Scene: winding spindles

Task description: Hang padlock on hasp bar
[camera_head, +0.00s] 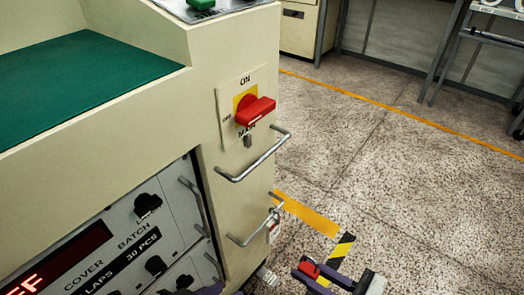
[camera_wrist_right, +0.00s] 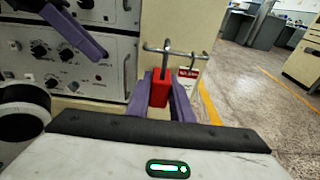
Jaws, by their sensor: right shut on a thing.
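My right gripper (camera_head: 322,272) is shut on a red padlock (camera_head: 308,268) at the bottom of the head view. In the right wrist view the padlock (camera_wrist_right: 160,92) is upright between the purple fingers (camera_wrist_right: 170,100), its grey shackle (camera_wrist_right: 164,60) upward. The shackle overlaps the metal hasp bar (camera_wrist_right: 185,51) there. In the head view the lower bar (camera_head: 250,236) on the cabinet side is left of the padlock, with a gap between. A red and white tag (camera_wrist_right: 188,74) hangs at the bar. Of my left gripper, only purple parts (camera_wrist_right: 75,32) show; its opening is unclear.
The cream machine cabinet (camera_head: 235,195) fills the left, with a red rotary switch (camera_head: 255,111) and an upper handle bar (camera_head: 255,160). A control panel (camera_head: 150,235) with knobs and handles faces front. Speckled floor (camera_head: 400,190) is open on the right.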

